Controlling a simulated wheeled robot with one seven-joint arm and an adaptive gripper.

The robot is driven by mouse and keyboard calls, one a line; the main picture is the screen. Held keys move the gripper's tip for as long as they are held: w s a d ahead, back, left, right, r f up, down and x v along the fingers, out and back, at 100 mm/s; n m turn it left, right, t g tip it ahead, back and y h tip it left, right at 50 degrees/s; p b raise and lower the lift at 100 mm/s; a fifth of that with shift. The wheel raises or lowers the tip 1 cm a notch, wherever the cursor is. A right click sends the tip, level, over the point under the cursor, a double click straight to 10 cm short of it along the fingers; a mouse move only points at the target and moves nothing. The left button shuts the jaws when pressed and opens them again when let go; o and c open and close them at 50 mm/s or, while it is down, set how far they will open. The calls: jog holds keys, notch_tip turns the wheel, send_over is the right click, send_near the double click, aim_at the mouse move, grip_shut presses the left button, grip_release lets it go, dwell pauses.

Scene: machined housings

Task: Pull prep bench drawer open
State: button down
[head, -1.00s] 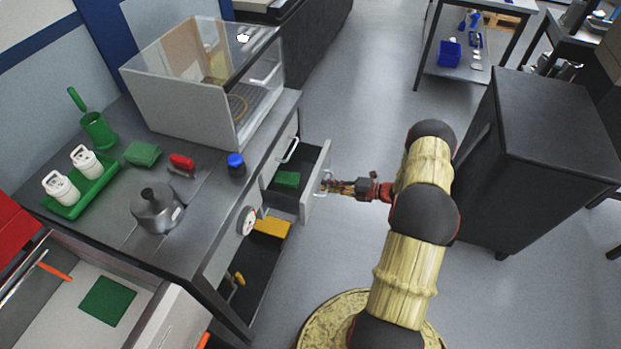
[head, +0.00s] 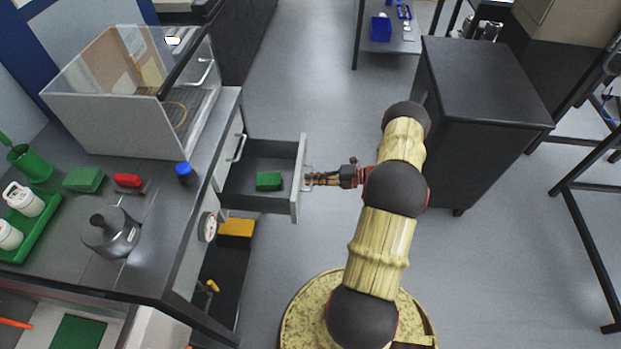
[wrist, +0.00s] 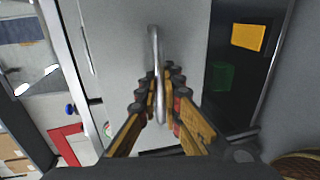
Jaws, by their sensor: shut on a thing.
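The prep bench drawer (head: 299,190) stands well out from the bench, with a green block (head: 268,181) lying inside it. The drawer's metal handle (wrist: 155,50) runs between my fingers in the wrist view. My gripper (head: 309,180) is shut on this handle at the outer face of the drawer front. In the wrist view my gripper (wrist: 160,100) has a finger on each side of the handle bar. The finger pads hide part of the handle.
The bench top (head: 160,225) carries a clear-sided enclosure (head: 120,125), a metal pot (head: 110,235) and a green tray (head: 45,232). A black cabinet (head: 485,90) stands to the right of my arm. Grey floor (head: 300,80) is open beyond the drawer.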

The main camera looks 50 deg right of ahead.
jog(key=c, duration=2)
grip_release()
jog(key=v, duration=1.2)
jog(key=shift+f, duration=0.1)
